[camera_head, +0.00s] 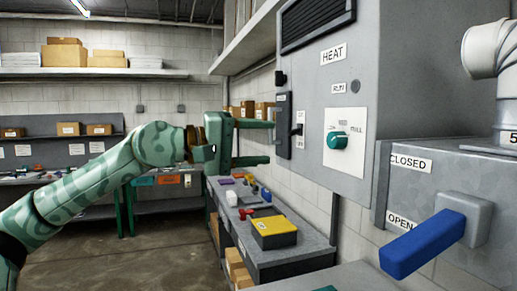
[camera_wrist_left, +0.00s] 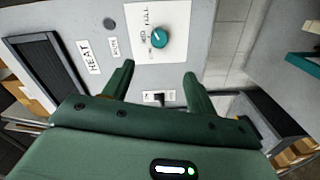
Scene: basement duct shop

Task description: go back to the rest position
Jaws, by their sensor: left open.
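My left gripper (camera_head: 270,142) is open and empty. Its two fingers point right, toward the grey heater box (camera_head: 390,60). In the left wrist view the open fingers (camera_wrist_left: 158,72) have the box's face beyond them, with the teal knob (camera_wrist_left: 159,37) above the gap and a small dark switch (camera_wrist_left: 158,98) seen between them. The knob also shows in the head view (camera_head: 337,140), to the right of the fingertips and apart from them. My left arm reaches in from the left, raised above the floor. My right gripper does not show clearly.
A blue lever (camera_head: 422,245) sticks out at the lower right, below the "CLOSED" label. A low bench (camera_head: 285,256) along the wall carries a yellow-topped box (camera_head: 274,232) and small items. Shelves with cartons (camera_head: 64,54) line the back wall. Floor (camera_head: 150,250) is open at left.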

